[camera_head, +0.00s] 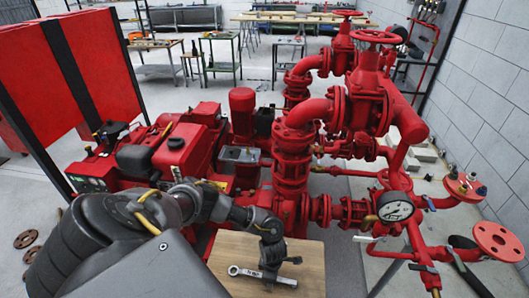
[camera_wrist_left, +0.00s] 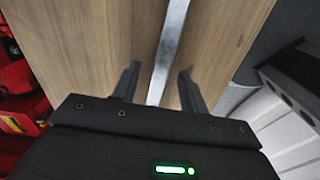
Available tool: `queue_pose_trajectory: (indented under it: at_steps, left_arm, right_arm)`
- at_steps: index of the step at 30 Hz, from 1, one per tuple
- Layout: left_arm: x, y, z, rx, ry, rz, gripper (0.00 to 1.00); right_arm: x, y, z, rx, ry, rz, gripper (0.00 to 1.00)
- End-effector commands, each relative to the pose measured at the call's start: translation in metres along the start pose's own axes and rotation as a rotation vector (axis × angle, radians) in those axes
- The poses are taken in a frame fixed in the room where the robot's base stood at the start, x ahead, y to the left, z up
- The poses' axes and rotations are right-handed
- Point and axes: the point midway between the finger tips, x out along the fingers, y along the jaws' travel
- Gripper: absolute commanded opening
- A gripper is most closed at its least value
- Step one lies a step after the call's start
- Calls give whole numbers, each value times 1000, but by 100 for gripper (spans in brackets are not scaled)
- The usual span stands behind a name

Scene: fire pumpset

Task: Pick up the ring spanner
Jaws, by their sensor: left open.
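The ring spanner (camera_head: 246,271) is a grey metal tool lying on a small wooden tabletop (camera_head: 228,250) at the bottom middle of the head view. Its ring end points left. My left gripper (camera_head: 271,272) is over the spanner's right part and hides some of it. In the left wrist view my left gripper (camera_wrist_left: 160,72) is open, with the spanner's shaft (camera_wrist_left: 173,40) running between its two fingers. I cannot tell whether the fingers touch it. My right gripper does not show.
A red pump with pipes and valves (camera_head: 292,165) stands just behind the tabletop. A pressure gauge (camera_head: 395,207) and a flange (camera_head: 497,241) are to the right. A red engine (camera_head: 180,150) is on the left. Workbenches (camera_head: 220,50) stand far back.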

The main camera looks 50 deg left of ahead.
Motion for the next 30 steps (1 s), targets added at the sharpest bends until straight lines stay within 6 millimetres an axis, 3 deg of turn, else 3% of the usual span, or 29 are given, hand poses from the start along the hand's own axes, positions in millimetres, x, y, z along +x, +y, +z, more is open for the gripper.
queue_pose_trajectory:
  at_steps: [4,14,30]
  left_arm:
    - [0,0,0,0,0,0,42]
    - [0,0,0,-1,0,0,0]
    - [-5,1,0,-2,-1,2,0]
  right_arm:
    - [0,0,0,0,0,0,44]
    - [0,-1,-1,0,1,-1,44]
    - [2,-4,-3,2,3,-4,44]
